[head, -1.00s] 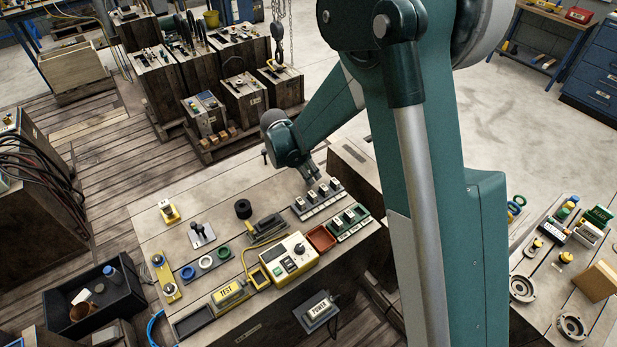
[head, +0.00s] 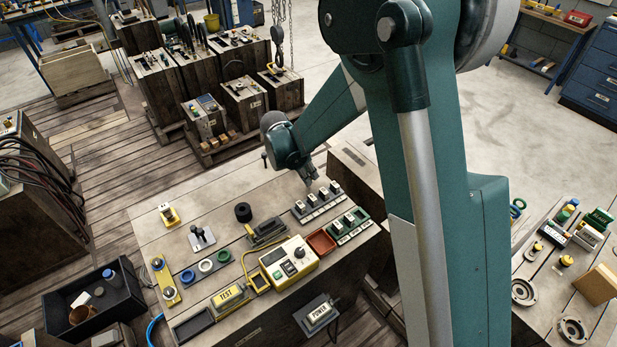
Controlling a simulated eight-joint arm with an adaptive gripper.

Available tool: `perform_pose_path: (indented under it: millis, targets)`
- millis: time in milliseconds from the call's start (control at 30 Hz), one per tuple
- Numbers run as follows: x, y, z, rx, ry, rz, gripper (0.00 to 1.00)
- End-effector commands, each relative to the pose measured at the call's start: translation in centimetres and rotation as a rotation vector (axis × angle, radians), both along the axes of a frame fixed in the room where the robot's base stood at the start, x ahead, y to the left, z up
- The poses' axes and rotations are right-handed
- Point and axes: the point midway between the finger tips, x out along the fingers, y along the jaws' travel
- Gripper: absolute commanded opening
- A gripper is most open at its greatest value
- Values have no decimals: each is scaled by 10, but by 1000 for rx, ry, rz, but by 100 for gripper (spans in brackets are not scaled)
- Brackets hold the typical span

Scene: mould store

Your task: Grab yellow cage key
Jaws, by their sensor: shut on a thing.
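My gripper (head: 310,186) points down at the grey rack (head: 327,208) near the far right edge of the table. Several small pieces with white labels stand in a row in this rack. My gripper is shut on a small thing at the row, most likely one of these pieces. The held thing is too small and too hidden to make out its colour or label. I cannot tell whether it is still seated in the rack. A second, green rack (head: 353,228) with similar labelled pieces (head: 349,218) lies just in front.
A red tray (head: 321,242), a yellow control box (head: 289,263), a black cylinder (head: 243,212) and a yellow-based block (head: 168,213) stand on the table (head: 180,240). A yellow TEST block (head: 230,297) lies at the front. The table's back left is mostly clear.

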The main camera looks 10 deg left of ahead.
Motion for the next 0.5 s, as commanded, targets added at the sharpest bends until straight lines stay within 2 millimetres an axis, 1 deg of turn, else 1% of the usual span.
perform_pose_path:
  millis: [167, 500]
  targets:
    - [0, 0, 20, 0, 0, 0, 0]
    - [0, 0, 70, 0, 0, 0, 0]
